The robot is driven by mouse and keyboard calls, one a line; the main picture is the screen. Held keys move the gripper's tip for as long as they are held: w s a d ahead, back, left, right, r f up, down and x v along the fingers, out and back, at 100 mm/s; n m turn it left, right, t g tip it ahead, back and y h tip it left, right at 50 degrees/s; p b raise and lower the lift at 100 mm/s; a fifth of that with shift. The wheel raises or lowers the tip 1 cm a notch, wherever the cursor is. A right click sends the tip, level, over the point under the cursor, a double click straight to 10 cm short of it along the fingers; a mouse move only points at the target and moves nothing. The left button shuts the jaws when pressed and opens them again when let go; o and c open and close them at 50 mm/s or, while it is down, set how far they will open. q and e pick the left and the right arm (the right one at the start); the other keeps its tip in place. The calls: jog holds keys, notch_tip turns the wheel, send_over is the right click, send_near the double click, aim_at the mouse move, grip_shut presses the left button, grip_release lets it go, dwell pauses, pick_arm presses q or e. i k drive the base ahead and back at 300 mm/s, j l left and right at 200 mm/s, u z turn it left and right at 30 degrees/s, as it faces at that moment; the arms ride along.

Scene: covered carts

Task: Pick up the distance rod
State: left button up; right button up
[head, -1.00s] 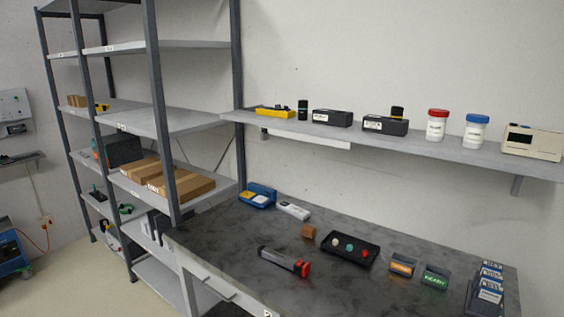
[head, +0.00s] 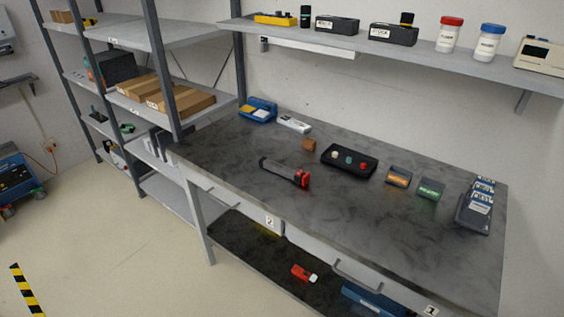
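A dark grey elongated tool with a red end (head: 284,173) lies on the dark marbled worktop (head: 240,190), left of its middle. It is the most rod-like thing in view, but I cannot tell for certain that it is the distance rod. Neither of my grippers shows in the head view.
Two small display blocks (head: 398,176) and a card holder (head: 475,207) stand to the right. A wall shelf (head: 400,48) hangs above. A shelving rack (head: 160,95) stands left.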

aim_at(264, 163)
jog(key=i+j+z, duration=0.25)
jog(key=z, duration=0.25)
jog(key=i+j+z, duration=0.15)
jog(key=j+z, duration=0.35)
jog(key=l, duration=0.1)
